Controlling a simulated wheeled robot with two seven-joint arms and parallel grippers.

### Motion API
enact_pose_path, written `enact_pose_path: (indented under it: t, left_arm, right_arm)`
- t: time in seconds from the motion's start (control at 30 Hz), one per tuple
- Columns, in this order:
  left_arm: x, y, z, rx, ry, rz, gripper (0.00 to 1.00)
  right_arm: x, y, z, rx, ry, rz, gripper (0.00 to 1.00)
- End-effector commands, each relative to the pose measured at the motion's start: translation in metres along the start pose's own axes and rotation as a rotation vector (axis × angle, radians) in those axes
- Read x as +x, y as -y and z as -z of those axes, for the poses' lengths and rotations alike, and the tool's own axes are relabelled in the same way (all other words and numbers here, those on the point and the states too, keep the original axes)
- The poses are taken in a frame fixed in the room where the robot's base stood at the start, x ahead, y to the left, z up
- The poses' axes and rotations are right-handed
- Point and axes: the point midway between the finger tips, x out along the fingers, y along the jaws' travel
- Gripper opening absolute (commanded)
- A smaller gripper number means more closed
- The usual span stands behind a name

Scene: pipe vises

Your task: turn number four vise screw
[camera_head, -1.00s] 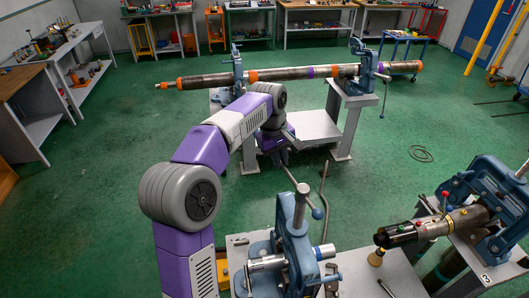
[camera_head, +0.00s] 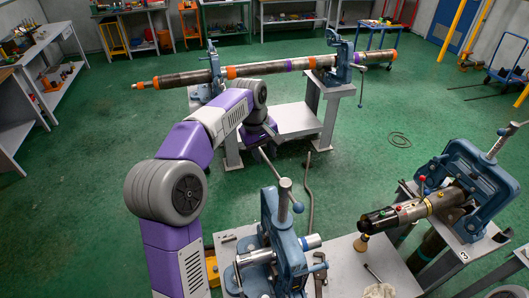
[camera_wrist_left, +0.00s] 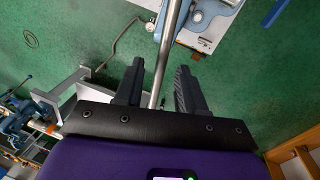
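A blue vise (camera_head: 288,238) stands on a grey bench at the near centre of the head view. Its upright steel screw (camera_head: 284,204) carries a slanted bar handle with a blue ball end (camera_head: 298,207). No number is readable on this vise. My left gripper (camera_head: 266,151) is beyond it, by the far end of the handle, small and partly hidden by my arm. In the left wrist view, the open left gripper (camera_wrist_left: 160,68) has a steel bar (camera_wrist_left: 166,45) between its fingers, with gaps on both sides. My right gripper is not in view.
A vise on a stand marked 3 (camera_head: 484,180) holds a short pipe assembly (camera_head: 414,211) at right. A long pipe (camera_head: 270,67) lies across two vises behind. A bent rod (camera_head: 309,185) rises beside the near bench. Green floor (camera_head: 370,120) is open at mid-right.

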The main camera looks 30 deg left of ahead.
Motion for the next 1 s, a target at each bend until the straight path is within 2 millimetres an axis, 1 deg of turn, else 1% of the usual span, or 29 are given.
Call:
enact_pose_path:
  t: [0.17,0.3,0.4,0.5,0.63,1.0]
  left_arm:
    - [-0.023,-0.001,0.001,0.000,-0.003,-0.003,0.39]
    - [-0.048,-0.001,0.001,0.001,-0.004,-0.004,0.39]
    - [-0.062,-0.001,0.000,0.001,-0.003,-0.003,0.39]
    - [-0.071,-0.001,0.000,0.001,-0.002,-0.003,0.39]
    - [-0.075,0.000,0.000,0.001,-0.001,-0.002,0.39]
    - [-0.075,0.000,0.000,0.001,-0.001,-0.002,0.39]
  right_arm:
    - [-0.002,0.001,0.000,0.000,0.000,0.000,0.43]
    - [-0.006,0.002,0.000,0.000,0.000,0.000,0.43]
    - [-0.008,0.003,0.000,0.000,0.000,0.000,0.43]
    - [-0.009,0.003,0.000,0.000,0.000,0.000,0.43]
    - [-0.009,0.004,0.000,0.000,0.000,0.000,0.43]
    - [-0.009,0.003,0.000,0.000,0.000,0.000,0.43]
